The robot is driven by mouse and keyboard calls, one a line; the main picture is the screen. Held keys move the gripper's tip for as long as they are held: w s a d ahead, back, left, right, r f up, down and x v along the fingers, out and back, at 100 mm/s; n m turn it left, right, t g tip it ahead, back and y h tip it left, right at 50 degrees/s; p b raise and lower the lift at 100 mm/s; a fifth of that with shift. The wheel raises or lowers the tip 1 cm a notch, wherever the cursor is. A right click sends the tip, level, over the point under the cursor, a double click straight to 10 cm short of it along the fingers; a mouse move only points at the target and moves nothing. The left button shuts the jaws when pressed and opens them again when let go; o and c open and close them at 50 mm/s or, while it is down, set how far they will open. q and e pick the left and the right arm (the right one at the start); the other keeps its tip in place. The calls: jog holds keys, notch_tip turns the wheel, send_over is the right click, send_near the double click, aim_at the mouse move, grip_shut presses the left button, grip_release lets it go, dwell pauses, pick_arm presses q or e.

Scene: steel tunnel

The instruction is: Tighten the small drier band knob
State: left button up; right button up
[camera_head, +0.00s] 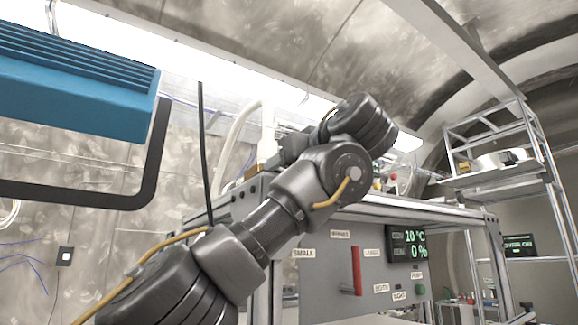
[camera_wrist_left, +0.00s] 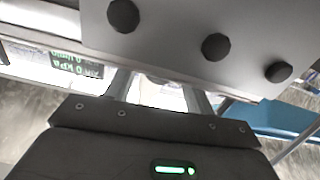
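My left arm comes up from the lower left of the head view and bends over the top of a grey panel (camera_head: 335,292). Its gripper end is hidden behind the arm there. In the left wrist view my left gripper (camera_wrist_left: 158,88) shows two grey fingers spread apart, with no object clearly between them. Beyond them is a grey plate (camera_wrist_left: 168,38) with three round dark knobs (camera_wrist_left: 215,47). I cannot tell which, if any, is the small drier band knob. A SMALL label (camera_head: 303,253) is on the panel's left. My right gripper is not in view.
A red handle (camera_head: 357,270) and a green-lit display (camera_head: 408,244) are on the panel. A blue ribbed box (camera_head: 75,85) with a dark bracket hangs at upper left. A white hose (camera_head: 238,135) rises behind my arm. A metal rack (camera_head: 550,180) stands at right.

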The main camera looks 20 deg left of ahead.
pick_arm(q)
jog(key=c, duration=0.8)
jog(key=shift+f+m+b, duration=0.15)
jog(key=shift+m+b, duration=0.4)
jog(key=shift+m, duration=0.25)
jog(key=shift+c, duration=0.2)
jog(key=shift+d+m, duration=0.1)
jog(key=shift+m, duration=1.9)
jog(key=o, duration=1)
jog(key=shift+w, duration=0.1)
jog(key=shift+d+b, duration=0.15)
jog(key=shift+b, duration=0.15)
jog(key=b+v, duration=0.1)
jog(key=v, duration=0.9)
jog(key=shift+s+d, duration=0.2)
jog(key=shift+s, duration=0.1)
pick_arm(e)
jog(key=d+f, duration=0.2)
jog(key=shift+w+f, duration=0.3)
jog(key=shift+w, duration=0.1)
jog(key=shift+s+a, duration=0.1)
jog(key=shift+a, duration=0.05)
